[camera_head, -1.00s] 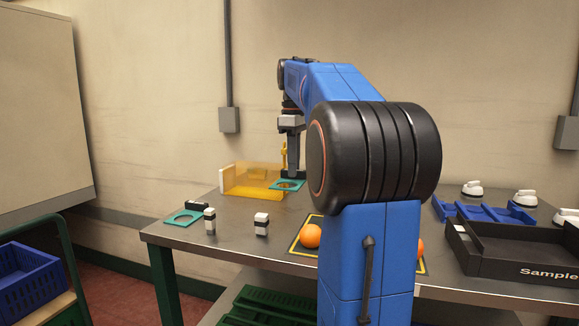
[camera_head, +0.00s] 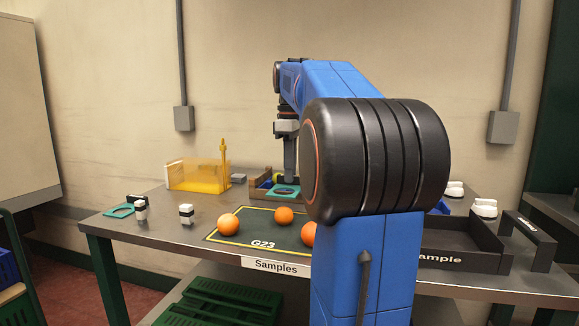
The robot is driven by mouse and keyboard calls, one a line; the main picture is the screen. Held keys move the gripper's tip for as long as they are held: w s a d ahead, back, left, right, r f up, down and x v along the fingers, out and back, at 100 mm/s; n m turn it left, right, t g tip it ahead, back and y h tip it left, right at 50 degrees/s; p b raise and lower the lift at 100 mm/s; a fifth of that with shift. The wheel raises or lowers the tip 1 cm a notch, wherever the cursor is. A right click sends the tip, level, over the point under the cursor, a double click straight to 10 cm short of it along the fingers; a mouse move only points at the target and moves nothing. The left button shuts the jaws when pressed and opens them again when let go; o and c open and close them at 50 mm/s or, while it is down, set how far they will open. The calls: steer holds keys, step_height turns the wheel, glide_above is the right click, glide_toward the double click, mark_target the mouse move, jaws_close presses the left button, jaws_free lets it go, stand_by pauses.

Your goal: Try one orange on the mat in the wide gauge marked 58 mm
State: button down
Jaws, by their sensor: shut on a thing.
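My gripper (camera_head: 288,178) points down over the far part of the table and is shut on a teal ring gauge (camera_head: 285,192). The held gauge lies flat under the fingers, in front of a low wooden crate; no mark on it is readable. A second teal ring gauge (camera_head: 119,210) lies on the table at the left. The dark mat (camera_head: 250,238) with a yellow border and "G23" lies nearer. On it are an orange (camera_head: 228,225) at left, an orange (camera_head: 284,215) at the back, and an orange (camera_head: 308,234) partly hidden by my arm.
An amber see-through box (camera_head: 198,177) stands left of the wooden crate (camera_head: 257,190). Small black-and-white blocks (camera_head: 186,214) stand near the left gauge. A black sample tray (camera_head: 455,260) is at right. My arm hides the mat's right part.

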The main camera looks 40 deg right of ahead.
steer(key=shift+f, duration=1.7)
steer(key=shift+f, duration=2.6)
stand_by(1.1)
steer(key=shift+r, duration=0.2)
stand_by(0.3)
steer(key=shift+r, duration=3.55)
